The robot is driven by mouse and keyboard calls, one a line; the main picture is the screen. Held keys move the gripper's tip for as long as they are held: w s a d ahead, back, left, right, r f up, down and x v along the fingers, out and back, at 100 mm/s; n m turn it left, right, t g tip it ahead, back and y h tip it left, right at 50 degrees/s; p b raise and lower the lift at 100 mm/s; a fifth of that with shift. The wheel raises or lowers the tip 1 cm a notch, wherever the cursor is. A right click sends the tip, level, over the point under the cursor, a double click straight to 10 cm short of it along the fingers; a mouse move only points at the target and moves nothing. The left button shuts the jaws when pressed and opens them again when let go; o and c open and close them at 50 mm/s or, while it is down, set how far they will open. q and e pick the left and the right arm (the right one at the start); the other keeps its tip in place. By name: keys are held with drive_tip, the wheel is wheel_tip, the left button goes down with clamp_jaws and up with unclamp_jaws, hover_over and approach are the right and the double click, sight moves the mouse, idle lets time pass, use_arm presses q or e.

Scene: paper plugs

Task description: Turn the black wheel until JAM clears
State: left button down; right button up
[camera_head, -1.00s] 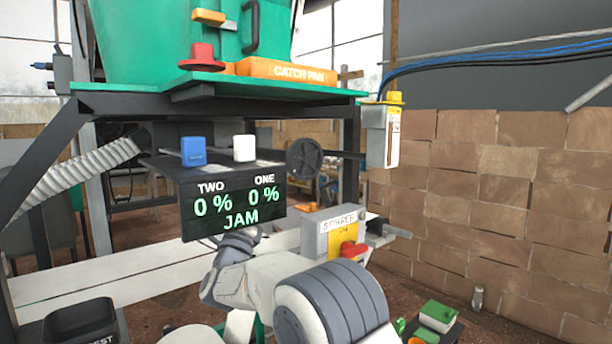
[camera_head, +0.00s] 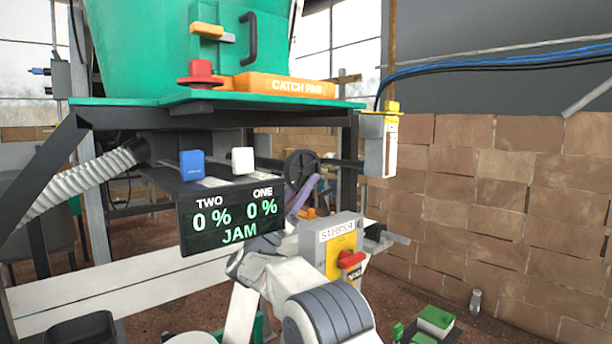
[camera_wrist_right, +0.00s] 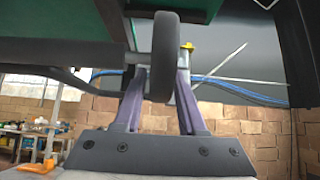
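The black wheel (camera_head: 301,168) is mounted under the green bench, right of a dark display (camera_head: 233,217). The display reads TWO 0 %, ONE 0 % and JAM. My right gripper (camera_head: 304,195) reaches up from below, its purple fingers just under and beside the wheel. In the right wrist view the wheel (camera_wrist_right: 163,55) is seen edge-on, with its lower rim between the two spread fingers of my right gripper (camera_wrist_right: 160,76). Small gaps show lower down; whether the fingertips touch the rim I cannot tell. My left gripper is not in view.
A grey STAMPER box (camera_head: 327,240) with a red knob stands close right of my right forearm. Blue (camera_head: 192,165) and white (camera_head: 243,160) blocks sit above the display. An orange CATCH PAN (camera_head: 284,86) lies on the green bench. A brick wall (camera_head: 500,200) is at right.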

drive_tip(key=shift+w+d+r, duration=0.25)
drive_tip(key=shift+r, duration=0.1)
drive_tip(key=shift+c, duration=0.3)
